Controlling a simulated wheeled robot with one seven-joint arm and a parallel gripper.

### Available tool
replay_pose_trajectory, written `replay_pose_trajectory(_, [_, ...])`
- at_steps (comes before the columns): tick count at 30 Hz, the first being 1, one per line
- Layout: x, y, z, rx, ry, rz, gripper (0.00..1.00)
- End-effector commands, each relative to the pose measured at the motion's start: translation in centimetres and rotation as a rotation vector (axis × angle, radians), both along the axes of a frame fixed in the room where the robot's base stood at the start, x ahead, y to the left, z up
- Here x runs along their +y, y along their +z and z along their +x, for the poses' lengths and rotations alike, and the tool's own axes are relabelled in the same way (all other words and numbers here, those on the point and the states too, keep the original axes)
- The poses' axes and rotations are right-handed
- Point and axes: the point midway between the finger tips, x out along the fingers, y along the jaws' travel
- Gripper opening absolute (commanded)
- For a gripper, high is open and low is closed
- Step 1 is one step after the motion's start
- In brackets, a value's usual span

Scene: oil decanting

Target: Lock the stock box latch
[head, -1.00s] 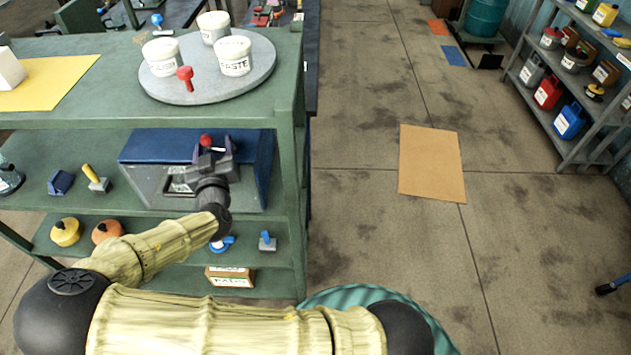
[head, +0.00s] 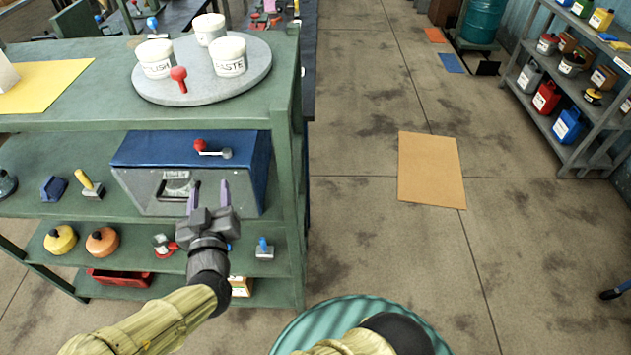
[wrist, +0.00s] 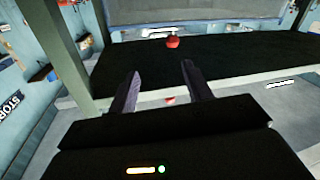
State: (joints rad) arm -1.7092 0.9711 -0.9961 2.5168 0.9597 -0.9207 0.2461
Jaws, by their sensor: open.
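The stock box (head: 140,150) has a blue lid and a grey front with a handle (head: 160,190), and stands on the rack's middle shelf.
The green rack's top board (head: 90,110) overhangs the box and carries a round grey tray (head: 262,80) with several white tubs. A rack post (head: 285,190) stands close to the box's right. Small tools and pots sit on the shelves. The floor to the right is mostly clear.

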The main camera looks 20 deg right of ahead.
Motion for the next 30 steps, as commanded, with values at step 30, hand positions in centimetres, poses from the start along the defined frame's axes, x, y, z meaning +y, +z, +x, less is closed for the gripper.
replay_pose_trajectory(30, [-7.8,-6.5,1.0,0.562,-0.171,0.118,0.50])
